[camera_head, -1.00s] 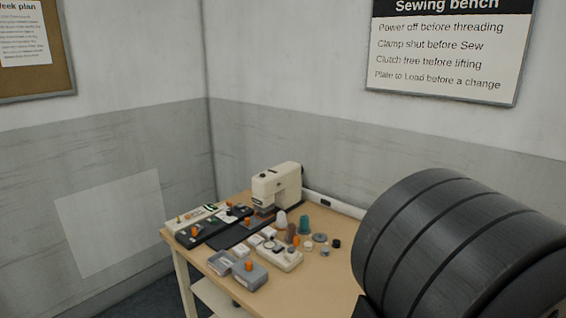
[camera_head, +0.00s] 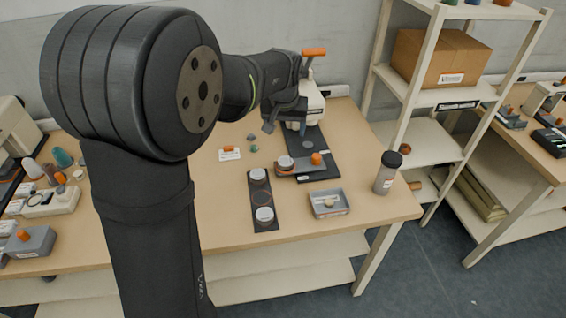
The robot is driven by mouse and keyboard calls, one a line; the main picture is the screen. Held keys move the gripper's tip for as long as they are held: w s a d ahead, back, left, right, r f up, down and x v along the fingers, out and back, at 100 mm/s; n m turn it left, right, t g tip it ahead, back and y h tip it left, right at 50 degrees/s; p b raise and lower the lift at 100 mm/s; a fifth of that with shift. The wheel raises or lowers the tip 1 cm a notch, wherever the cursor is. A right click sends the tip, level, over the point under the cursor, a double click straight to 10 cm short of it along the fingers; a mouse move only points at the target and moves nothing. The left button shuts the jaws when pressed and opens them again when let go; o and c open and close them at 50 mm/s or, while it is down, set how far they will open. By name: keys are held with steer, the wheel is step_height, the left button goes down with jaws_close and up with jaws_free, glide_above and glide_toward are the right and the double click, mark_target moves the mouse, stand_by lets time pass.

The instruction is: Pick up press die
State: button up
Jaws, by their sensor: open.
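My gripper (camera_head: 270,122) is at the end of my dark arm, over the back of the bench beside a white press (camera_head: 312,105) with an orange lever. Its fingers are small and dark here; it is open, with nothing seen in it. I cannot tell for sure which piece is the press die. Round pale-topped pieces sit at the far end (camera_head: 258,174) and near end (camera_head: 264,214) of a black strip (camera_head: 262,194). My arm hides part of the bench.
A shallow grey tray (camera_head: 330,212) holds a small pale piece. A dark-capped bottle (camera_head: 387,173) stands near the right edge. A small orange-and-white item (camera_head: 229,154) lies left of the plate. A shelf rack (camera_head: 432,95) with a cardboard box (camera_head: 441,57) stands right of the bench.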

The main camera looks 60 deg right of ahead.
steer(key=w+f, duration=0.1)
steer(key=m, duration=0.1)
glide_above(285, 161)
steer(key=s+a, duration=0.1)
steer(key=a, duration=0.1)
step_height(285, 161, down, 11)
steer(key=shift+s+r, duration=0.15)
steer(key=shift+r, duration=0.05)
steer(key=shift+x, duration=3.2)
steer(key=shift+d, duration=0.1)
steer(key=shift+c, duration=0.4)
